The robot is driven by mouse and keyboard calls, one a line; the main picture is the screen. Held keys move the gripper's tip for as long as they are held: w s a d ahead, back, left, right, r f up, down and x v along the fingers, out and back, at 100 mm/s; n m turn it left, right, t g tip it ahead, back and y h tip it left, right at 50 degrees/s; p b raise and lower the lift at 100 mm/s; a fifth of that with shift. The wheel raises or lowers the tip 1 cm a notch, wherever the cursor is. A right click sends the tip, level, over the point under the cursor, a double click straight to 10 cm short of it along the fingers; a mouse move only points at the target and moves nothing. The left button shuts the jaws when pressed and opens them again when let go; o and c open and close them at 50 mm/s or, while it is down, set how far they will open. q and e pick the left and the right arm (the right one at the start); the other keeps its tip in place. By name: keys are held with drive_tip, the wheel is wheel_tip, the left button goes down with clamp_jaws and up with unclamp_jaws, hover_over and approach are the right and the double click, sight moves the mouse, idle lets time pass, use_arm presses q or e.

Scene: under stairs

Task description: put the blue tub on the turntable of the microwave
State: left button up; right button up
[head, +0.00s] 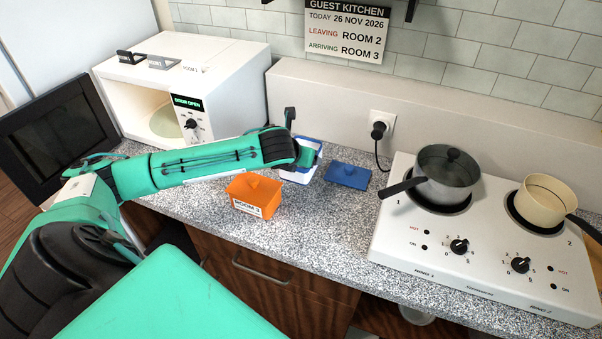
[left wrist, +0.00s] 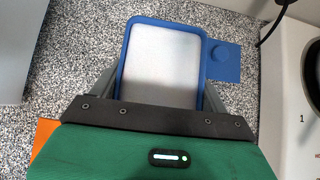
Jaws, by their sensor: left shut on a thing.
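The blue tub (head: 300,173) has a blue rim and whitish inside. It is on or just above the speckled counter, partly behind my left gripper (head: 306,155). In the left wrist view the open tub (left wrist: 162,65) lies between the fingers of my left gripper (left wrist: 160,95), which is shut on it. The microwave (head: 215,75) stands at the back left, its door (head: 60,130) swung open to the left. Its pale round turntable (head: 166,121) shows inside and looks empty. My right gripper is not in view.
A blue lid (head: 348,175) lies right of the tub. An orange lidded tub (head: 254,196) labelled ROOM 3 stands in front, left of it. A hob (head: 490,240) with a grey pot (head: 446,172) and a cream pan (head: 543,200) fills the right.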

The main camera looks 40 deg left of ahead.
use_arm(q)
wheel_tip(320, 180, down, 3)
drive_tip(key=shift+r, duration=0.15)
wheel_tip(320, 180, down, 4)
drive_tip(key=shift+f+p, duration=0.15)
drive_tip(key=shift+p, duration=0.25)
drive_tip(key=o, duration=1.3)
drive_tip(key=shift+f, duration=0.1)
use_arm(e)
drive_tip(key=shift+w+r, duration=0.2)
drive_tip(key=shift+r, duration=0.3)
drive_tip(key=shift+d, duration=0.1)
